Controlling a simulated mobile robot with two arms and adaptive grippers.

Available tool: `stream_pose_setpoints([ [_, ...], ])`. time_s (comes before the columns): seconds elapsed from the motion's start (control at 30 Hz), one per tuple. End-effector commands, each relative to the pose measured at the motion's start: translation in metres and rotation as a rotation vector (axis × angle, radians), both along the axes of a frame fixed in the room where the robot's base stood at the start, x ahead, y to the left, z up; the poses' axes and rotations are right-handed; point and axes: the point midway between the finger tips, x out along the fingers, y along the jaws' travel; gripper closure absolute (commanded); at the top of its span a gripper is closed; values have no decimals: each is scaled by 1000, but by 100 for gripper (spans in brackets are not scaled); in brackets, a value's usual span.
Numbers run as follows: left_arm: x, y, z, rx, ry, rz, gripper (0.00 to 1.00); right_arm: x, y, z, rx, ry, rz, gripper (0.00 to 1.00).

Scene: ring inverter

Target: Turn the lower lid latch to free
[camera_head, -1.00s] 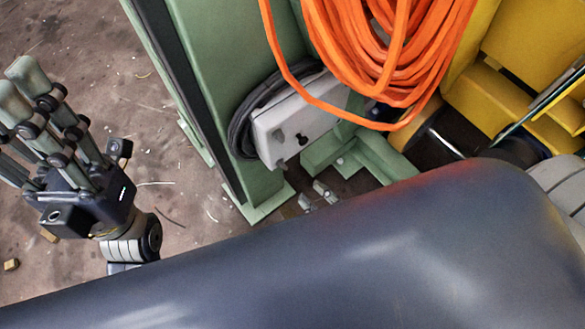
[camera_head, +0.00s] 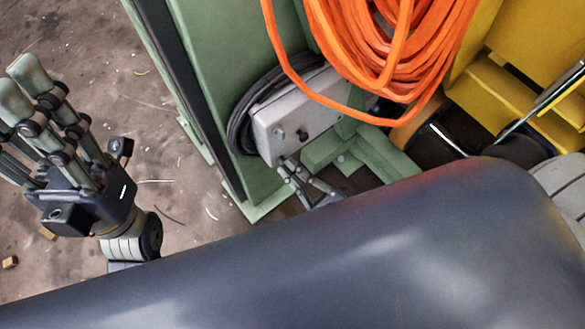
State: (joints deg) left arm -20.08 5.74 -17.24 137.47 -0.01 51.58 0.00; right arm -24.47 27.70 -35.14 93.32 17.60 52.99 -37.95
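The grey box (camera_head: 302,118) hangs on the green post, its lid side facing down-left. Two small dark fittings show on its face, a knob (camera_head: 302,134) and a smaller spot (camera_head: 279,132). I cannot tell which is the lower latch. The fingertips of my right gripper (camera_head: 290,171) reach out from behind my large dark arm link and lie at the box's lower edge, below the fittings. The rest of that hand is hidden, and contact is unclear. My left gripper (camera_head: 45,125) is at the far left over the floor, fingers extended, apart and empty.
A coil of orange cable (camera_head: 395,50) hangs in front of the box's upper right part. A black cable (camera_head: 238,125) loops behind the box. Green post (camera_head: 215,60) and foot beams (camera_head: 375,155) surround it. Yellow machinery (camera_head: 510,90) stands at right. The floor at left is mostly clear.

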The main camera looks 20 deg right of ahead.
Motion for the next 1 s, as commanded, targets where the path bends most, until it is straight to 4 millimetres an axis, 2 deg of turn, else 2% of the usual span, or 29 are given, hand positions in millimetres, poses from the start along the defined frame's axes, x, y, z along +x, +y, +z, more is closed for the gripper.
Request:
stream_pose_setpoints([
  [0.27, 0, 0, 2, 0, 1, 0, 58, 0, 1, 0, 52, 22, -2, 100],
  [0.63, 0, 0, 15, 0, 0, 0, 58, -2, 4, -1, 423, 158, -2, 100],
  [1.0, 0, 0, 15, 0, 0, 1, 58, -2, 4, -2, 456, 170, 0, 100],
])
